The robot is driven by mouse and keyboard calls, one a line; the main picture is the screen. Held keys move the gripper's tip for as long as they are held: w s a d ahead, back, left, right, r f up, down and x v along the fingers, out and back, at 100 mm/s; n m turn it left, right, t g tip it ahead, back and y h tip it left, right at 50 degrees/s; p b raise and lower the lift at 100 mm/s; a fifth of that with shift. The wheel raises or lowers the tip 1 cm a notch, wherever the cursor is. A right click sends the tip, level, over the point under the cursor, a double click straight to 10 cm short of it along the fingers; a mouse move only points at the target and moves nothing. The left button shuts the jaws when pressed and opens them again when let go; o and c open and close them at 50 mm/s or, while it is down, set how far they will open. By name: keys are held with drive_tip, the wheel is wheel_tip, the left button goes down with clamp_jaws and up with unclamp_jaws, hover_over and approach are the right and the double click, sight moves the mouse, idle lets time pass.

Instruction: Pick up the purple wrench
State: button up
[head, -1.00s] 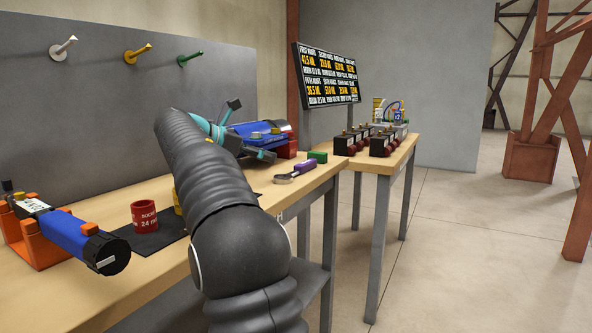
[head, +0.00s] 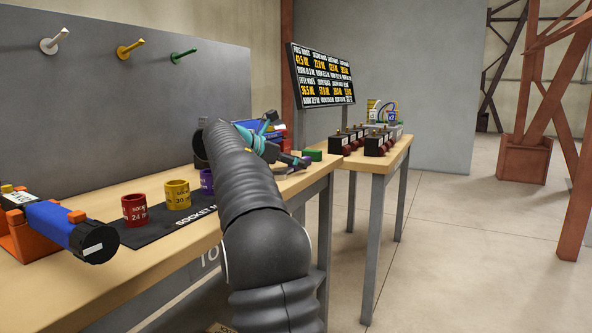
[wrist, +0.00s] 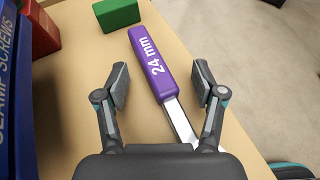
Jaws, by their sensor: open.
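The purple wrench (wrist: 153,62) lies on the table in the wrist view, its handle marked "24 mm" and its metal shaft running down toward my gripper. My gripper (wrist: 161,86) is open, with one finger on each side of the wrench. The right finger is close to the shaft and the left finger stands farther off; neither is clearly touching it. The wrench's metal head is hidden behind the gripper body. In the head view my gripper (head: 296,163) is over the right end of the table, and the wrench is mostly hidden there.
A green block (wrist: 118,14) lies just beyond the wrench. A red block (wrist: 40,32) and a blue bin (wrist: 12,90) stand at the left. Red (head: 135,209), yellow (head: 178,194) and purple (head: 206,180) cups stand on a dark mat. The table edge is close on the right.

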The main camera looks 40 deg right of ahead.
clamp_jaws()
drive_tip(key=shift+r, duration=0.1)
idle(0.3)
